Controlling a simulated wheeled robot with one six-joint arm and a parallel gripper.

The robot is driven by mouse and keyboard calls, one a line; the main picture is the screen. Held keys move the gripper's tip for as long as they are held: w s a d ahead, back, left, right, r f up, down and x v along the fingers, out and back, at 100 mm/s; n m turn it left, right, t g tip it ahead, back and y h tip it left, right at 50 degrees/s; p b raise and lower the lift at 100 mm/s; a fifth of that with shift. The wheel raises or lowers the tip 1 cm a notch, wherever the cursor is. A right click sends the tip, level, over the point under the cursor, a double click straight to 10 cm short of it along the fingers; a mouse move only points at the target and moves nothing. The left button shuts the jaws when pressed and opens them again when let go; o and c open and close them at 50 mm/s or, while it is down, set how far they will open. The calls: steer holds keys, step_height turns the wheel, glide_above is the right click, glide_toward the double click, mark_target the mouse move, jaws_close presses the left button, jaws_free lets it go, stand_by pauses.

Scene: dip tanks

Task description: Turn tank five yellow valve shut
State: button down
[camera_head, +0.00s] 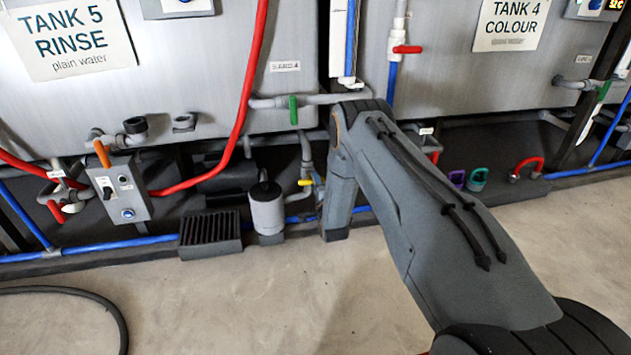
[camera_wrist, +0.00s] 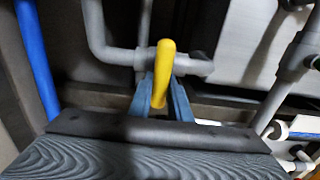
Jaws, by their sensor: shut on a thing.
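The yellow valve handle (camera_wrist: 164,72) stands up between my gripper's (camera_wrist: 163,92) two blue-grey fingers in the wrist view. My gripper is shut on the handle. The handle sits on a grey pipe (camera_wrist: 115,54) that runs across to the right. In the head view the yellow handle (camera_head: 305,183) shows small, low under tank five (camera_head: 165,95), just left of my arm. There the gripper is mostly hidden behind my arm. The exact angle of the valve is hard to tell.
A grey cylinder pump (camera_head: 267,210) and a black grated box (camera_head: 210,232) stand left of the valve. A green-handled valve (camera_head: 293,110) is above. A blue pipe (camera_wrist: 38,58) runs left of my gripper.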

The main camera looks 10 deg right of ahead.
stand_by(0.4)
steer(key=c, duration=1.6)
jaws_free()
steer(key=shift+c, duration=0.2)
steer(key=s+p, duration=0.3)
steer(key=s, duration=0.4)
steer(key=shift+s, duration=0.4)
